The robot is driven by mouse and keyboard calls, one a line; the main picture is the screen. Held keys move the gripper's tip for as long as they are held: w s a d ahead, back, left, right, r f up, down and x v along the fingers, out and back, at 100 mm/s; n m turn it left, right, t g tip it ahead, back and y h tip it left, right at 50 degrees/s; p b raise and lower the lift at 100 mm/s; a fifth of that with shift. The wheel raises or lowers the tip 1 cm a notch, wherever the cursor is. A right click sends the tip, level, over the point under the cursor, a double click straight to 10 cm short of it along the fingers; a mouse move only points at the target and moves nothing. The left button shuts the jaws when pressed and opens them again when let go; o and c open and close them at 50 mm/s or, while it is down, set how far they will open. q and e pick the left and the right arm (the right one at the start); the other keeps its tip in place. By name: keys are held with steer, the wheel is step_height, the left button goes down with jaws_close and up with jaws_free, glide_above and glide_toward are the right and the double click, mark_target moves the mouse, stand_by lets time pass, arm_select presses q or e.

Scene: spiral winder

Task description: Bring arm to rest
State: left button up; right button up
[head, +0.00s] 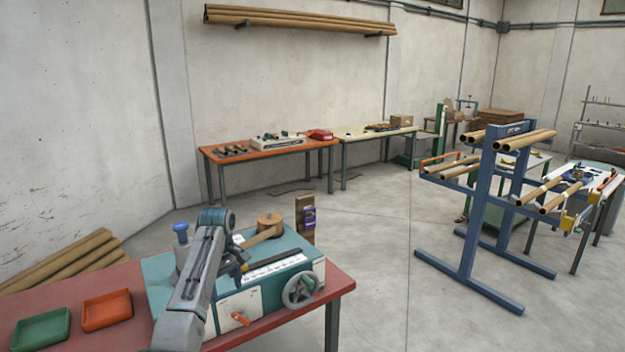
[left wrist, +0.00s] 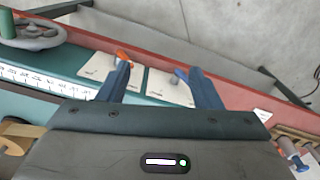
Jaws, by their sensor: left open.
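My left arm rises from the bottom of the head view and bends over the teal winder (head: 312,268). My left gripper (head: 243,262) hangs above the winder's white scale (head: 285,261) and looks empty. In the left wrist view its two dark fingers (left wrist: 155,72) stand apart with nothing between them. Beyond them are the winder's front panels (left wrist: 168,88) and the orange lever (left wrist: 122,55). The winder's handwheel (head: 300,290) is at its right front; it also shows at the upper left of the left wrist view (left wrist: 33,38). My right gripper is not in view.
The red table (head: 90,278) carries the winder, a green tray (head: 42,330) and an orange tray (head: 107,310). A wooden post (head: 305,208) and a brown roll (head: 269,221) stand at the winder's back. A blue rack (head: 480,205) holds tubes at right. The floor between is clear.

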arm_select(q)
steer(key=s+a+f+m+b, duration=0.15)
steer(key=s+f, duration=0.25)
steer(key=f, duration=1)
steer(key=s+f+m+b, duration=0.1)
steer(key=s+f+b, duration=0.15)
steer(key=f, duration=1.15)
steer(key=s+a+f+m+b, duration=0.1)
steer(key=s+f, duration=0.6)
steer(key=f, duration=0.4)
steer(key=s+a+f+m, duration=0.1)
steer(key=s+f, duration=0.6)
steer(key=f, duration=0.4)
steer(key=s+a+f+m+b, duration=0.1)
steer(key=s+a+f+b, duration=0.1)
steer(key=s+f, duration=0.95)
steer(key=s+a+f+m+b, duration=0.1)
steer(key=s+f+m+b, duration=0.1)
steer(key=s+f, duration=0.9)
steer(key=s+a+f+m+b, duration=0.1)
steer(key=s, duration=1.2)
steer(key=s+a+f+m+t, duration=0.1)
steer(key=s+f, duration=0.1)
steer(key=s, duration=1.2)
steer(key=shift+m+y+b, duration=0.35)
steer(key=shift+y, duration=0.05)
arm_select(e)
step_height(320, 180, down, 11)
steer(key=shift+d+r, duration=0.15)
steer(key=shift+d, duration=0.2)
